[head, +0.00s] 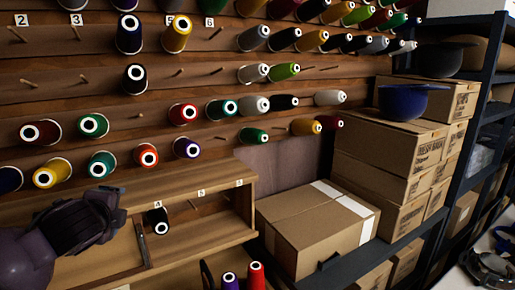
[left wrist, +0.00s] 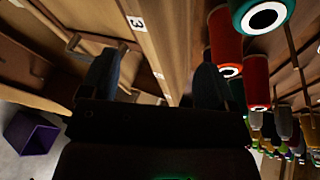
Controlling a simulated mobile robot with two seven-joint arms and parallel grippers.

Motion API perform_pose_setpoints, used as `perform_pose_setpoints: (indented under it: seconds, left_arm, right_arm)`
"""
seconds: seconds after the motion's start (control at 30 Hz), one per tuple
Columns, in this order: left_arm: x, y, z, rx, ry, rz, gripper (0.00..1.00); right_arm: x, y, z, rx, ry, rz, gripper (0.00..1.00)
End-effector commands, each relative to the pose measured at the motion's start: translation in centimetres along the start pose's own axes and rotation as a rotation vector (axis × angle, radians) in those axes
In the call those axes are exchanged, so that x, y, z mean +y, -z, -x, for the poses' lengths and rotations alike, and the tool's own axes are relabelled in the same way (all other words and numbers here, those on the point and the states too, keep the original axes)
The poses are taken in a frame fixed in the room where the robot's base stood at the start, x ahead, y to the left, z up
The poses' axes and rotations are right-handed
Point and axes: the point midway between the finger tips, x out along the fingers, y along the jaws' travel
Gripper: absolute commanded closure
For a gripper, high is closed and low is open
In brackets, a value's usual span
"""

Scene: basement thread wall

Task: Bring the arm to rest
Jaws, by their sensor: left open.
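My left arm comes in from the left in the head view, and its dark gripper (head: 100,220) hangs in front of the low wooden shelf unit (head: 205,236). In the left wrist view the two fingers of the left gripper (left wrist: 155,78) stand wide apart, with nothing between them. A shelf edge with number labels (left wrist: 137,22) passes behind the gap. A black spool (head: 158,221) sits under label 4, just right of the gripper and apart from it. The right gripper is not in view.
Rows of coloured spools on pegs fill the thread wall (head: 60,100). A cardboard box (head: 315,225) stands right of the shelf unit. Stacked boxes (head: 395,150) and a dark metal rack (head: 478,125) are farther right. A purple bin (left wrist: 32,132) shows in the left wrist view.

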Motion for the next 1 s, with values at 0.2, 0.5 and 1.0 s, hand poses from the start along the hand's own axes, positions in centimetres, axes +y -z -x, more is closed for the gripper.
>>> perform_pose_setpoints:
  seconds: [0.2, 0.5, 1.0]
  left_arm:
    - [9.6, 4.3, -2.3, 0.161, -0.088, 0.303, 0.19]
    - [22.0, 8.1, -2.0, 0.263, -0.195, 0.766, 0.19]
    - [40.0, 10.1, 5.0, 0.171, -0.253, 1.504, 0.19]
  right_arm:
    - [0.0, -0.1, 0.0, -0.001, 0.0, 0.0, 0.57]
    - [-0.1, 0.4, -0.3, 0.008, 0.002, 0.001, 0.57]
    - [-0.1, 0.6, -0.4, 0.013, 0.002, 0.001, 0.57]
